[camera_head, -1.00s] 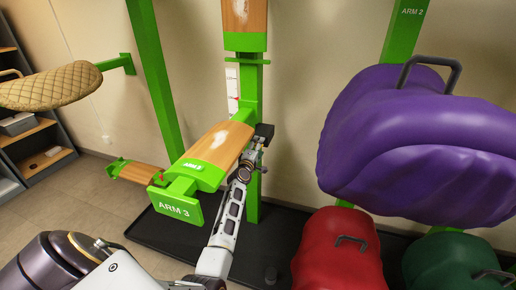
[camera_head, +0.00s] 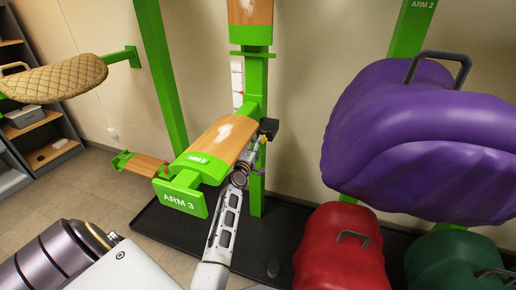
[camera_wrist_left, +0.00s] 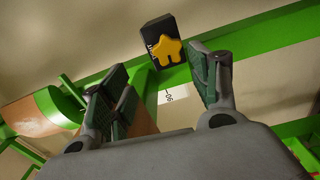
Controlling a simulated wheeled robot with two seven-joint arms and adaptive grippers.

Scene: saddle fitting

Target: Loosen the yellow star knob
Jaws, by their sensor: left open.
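The yellow star knob (camera_wrist_left: 168,52) sits on a small black block (camera_wrist_left: 155,35), which is fixed to the green post of ARM 3. In the head view the block (camera_head: 268,127) shows at the right end of the wooden arm, and the knob is mostly hidden by my gripper. My left gripper (camera_head: 256,149) is just below and in front of the block. In the left wrist view its fingers (camera_wrist_left: 163,88) are spread apart and empty, and the knob appears beyond the fingertips, between them. My right gripper is not in view.
The wooden-topped ARM 3 (camera_head: 216,145) lies just left of my gripper. A purple saddle (camera_head: 420,145) hangs to the right, with red (camera_head: 338,250) and green (camera_head: 450,262) ones below it. A tan quilted saddle (camera_head: 55,78) is at far left. A black tray (camera_head: 165,222) lies on the floor.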

